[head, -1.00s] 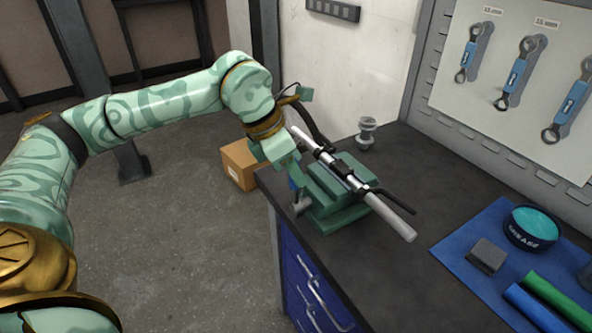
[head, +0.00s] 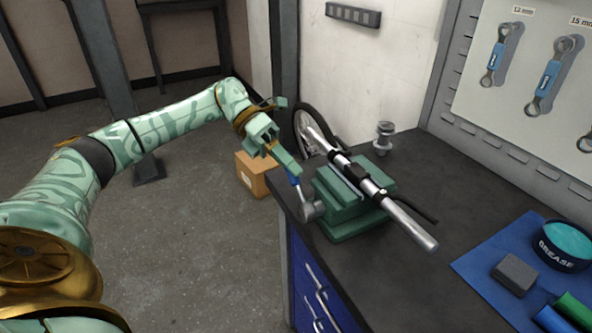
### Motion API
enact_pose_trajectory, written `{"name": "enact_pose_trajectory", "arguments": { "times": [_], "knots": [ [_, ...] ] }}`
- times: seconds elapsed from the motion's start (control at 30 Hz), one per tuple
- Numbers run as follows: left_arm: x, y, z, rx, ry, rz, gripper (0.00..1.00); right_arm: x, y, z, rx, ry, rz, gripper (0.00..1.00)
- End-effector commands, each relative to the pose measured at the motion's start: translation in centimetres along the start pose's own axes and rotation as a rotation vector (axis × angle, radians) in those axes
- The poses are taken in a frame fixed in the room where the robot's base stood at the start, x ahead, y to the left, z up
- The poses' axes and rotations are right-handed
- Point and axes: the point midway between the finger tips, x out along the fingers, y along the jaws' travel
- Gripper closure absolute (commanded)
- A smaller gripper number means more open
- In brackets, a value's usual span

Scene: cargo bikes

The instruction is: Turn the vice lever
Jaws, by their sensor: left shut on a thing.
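The green vice (head: 345,222) sits on the near left corner of the dark workbench, with a silver tube clamped in its top. Its lever (head: 296,186), with a blue grip and a grey hub, is on the vice's left side and leans up and to the left from the hub. My left gripper (head: 290,172) is shut on the upper end of the lever, just off the bench edge. Its fingers hide part of the blue grip. My right gripper is not in view.
The silver tube (head: 412,227) sticks out over the workbench (head: 395,270). A grease tin (head: 565,243) and a grey block (head: 515,273) lie on a blue mat at right. A cardboard box (head: 252,175) stands on the floor behind my gripper.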

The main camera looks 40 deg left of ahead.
Motion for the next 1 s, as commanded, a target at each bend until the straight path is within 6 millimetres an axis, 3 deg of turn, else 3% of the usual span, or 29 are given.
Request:
{"name": "enact_pose_trajectory", "arguments": {
  "times": [0.23, 0.77, 0.8, 0.83, 1.0],
  "knots": [
    [-0.04, 0.93, -0.15, -0.029, -0.019, -0.065, 1.00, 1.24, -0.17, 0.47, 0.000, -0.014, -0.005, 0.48],
    [-0.12, 0.92, -0.18, -0.039, -0.023, -0.085, 1.00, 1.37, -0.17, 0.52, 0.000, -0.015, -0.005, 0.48],
    [-0.12, 0.92, -0.18, -0.039, -0.023, -0.085, 0.69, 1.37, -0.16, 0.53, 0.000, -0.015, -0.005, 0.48],
    [-0.11, 0.92, -0.19, -0.039, -0.023, -0.085, 0.61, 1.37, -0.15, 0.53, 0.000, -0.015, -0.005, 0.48],
    [-0.08, 0.92, -0.20, -0.038, -0.022, -0.084, 0.59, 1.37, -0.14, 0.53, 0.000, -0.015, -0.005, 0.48]
  ]
}}
